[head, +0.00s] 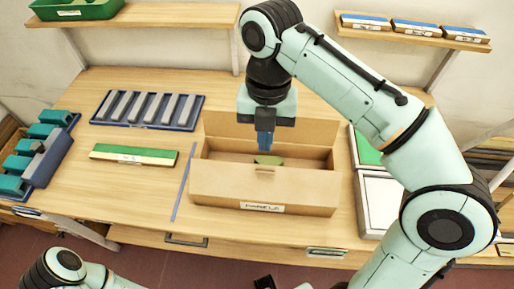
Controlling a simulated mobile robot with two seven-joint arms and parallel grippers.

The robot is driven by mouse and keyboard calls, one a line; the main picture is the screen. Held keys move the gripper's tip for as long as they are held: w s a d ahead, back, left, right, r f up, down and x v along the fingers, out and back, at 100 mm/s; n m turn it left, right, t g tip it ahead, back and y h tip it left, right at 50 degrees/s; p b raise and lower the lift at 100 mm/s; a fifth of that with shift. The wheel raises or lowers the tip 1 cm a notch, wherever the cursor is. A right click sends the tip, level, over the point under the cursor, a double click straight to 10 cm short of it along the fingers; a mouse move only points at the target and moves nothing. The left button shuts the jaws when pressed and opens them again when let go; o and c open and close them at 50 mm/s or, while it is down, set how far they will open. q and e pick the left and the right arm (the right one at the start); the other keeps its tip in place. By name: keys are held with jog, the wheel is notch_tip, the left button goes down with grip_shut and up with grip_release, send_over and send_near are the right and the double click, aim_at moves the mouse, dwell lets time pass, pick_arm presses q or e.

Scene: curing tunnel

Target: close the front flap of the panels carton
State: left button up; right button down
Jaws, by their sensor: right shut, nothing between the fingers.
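The cardboard panels carton (215,185) stands on the wooden table with its open top facing up. Its label (262,207) is low on the front face. The back flap (308,130) stands up behind the opening. A small notch or tab (264,169) shows at the front upper edge; I cannot tell clearly whether the front flap hangs down over the front face. A green piece (268,160) shows inside. My right gripper (265,148) is shut and empty, pointing down over the carton's opening. My left arm shows only at the bottom left, its gripper out of view.
Left of the carton lie a green-and-white box (134,155) and a blue tray of grey bars (147,109). A rack of teal blocks (40,150) is at the far left. White trays (380,200) stand close on the right. Shelves hang above at the back.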

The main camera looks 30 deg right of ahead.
jog(key=b, duration=0.3)
send_over(265, 180)
jog(key=s+a, duration=0.1)
jog(key=s, duration=0.1)
notch_tip(265, 180, down, 10)
pick_arm(q)
jog(key=shift+s+f, duration=0.45)
jog(key=shift+f, duration=0.4)
jog(key=shift+s+f, duration=0.45)
jog(key=shift+f, duration=0.35)
pick_arm(e)
jog(key=shift+w+d+f, duration=0.25)
jog(key=shift+w+f, duration=0.25)
jog(key=shift+f, duration=0.15)
jog(key=shift+w+d+f, duration=0.25)
jog(key=shift+w+f, duration=0.25)
jog(key=shift+f, duration=0.1)
pick_arm(q)
jog(key=shift+r, duration=0.15)
